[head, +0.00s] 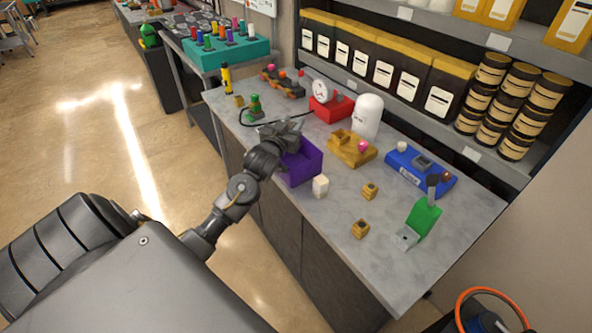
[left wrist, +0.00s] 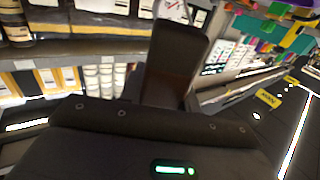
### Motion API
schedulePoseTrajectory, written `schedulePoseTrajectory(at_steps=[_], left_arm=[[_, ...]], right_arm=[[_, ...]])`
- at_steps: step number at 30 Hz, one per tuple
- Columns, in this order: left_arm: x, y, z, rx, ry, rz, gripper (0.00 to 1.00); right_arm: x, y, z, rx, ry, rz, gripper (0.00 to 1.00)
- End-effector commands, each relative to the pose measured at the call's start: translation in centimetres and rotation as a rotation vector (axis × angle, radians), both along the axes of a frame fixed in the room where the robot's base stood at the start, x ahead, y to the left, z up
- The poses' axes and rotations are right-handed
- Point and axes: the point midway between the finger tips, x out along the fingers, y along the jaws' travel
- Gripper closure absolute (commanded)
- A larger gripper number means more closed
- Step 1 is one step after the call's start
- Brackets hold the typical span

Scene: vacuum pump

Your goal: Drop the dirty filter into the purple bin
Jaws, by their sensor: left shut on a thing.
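The purple bin (head: 308,168) stands on the grey counter near its front edge. My left gripper (head: 290,133) is over the bin's left and back part and covers some of it in the head view. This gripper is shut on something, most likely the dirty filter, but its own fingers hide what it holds. In the left wrist view a dark finger (left wrist: 176,62) stands up in front of the shelves, and no filter can be made out there. My right gripper is in neither view.
A white block (head: 320,186) stands close to the bin's right side.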

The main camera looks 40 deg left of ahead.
Motion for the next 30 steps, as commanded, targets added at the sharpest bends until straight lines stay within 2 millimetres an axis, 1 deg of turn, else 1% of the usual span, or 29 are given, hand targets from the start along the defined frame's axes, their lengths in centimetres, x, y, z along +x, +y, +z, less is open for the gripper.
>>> schedulePoseTrajectory(at_steps=[1, 2, 10, 11, 15, 16, 17, 26, 29, 30], left_arm=[[0.0, 0.0, -0.6, 0.001, -0.002, 0.0, 0.91], [0.0, 0.0, -0.6, 0.001, -0.002, 0.0, 0.91], [0.0, 0.0, -0.5, 0.0, -0.001, 0.0, 0.91], [0.0, 0.0, -0.5, 0.0, -0.001, 0.0, 0.66], [0.0, 0.0, -0.6, 0.001, -0.001, 0.0, 0.48], [0.0, 0.0, -0.6, 0.001, -0.001, -0.001, 0.44], [0.0, 0.0, -0.6, 0.001, -0.001, -0.001, 0.42], [-0.2, -0.1, -0.7, 0.001, 0.0, -0.001, 0.42], [-1.2, -0.4, -0.8, 0.001, -0.001, -0.002, 0.42], [-1.8, -0.5, -0.9, 0.001, 0.0, -0.002, 0.42]], right_arm=[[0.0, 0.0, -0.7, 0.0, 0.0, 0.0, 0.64], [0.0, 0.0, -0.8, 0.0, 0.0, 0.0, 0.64], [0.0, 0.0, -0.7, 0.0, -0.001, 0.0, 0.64], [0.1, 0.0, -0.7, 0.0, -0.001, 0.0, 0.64], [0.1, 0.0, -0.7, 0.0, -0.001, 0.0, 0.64], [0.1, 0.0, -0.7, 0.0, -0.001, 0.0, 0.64], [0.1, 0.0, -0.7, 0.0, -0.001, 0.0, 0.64], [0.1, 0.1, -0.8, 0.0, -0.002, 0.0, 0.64], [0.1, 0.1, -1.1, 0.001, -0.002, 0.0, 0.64], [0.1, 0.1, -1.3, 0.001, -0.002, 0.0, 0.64]])
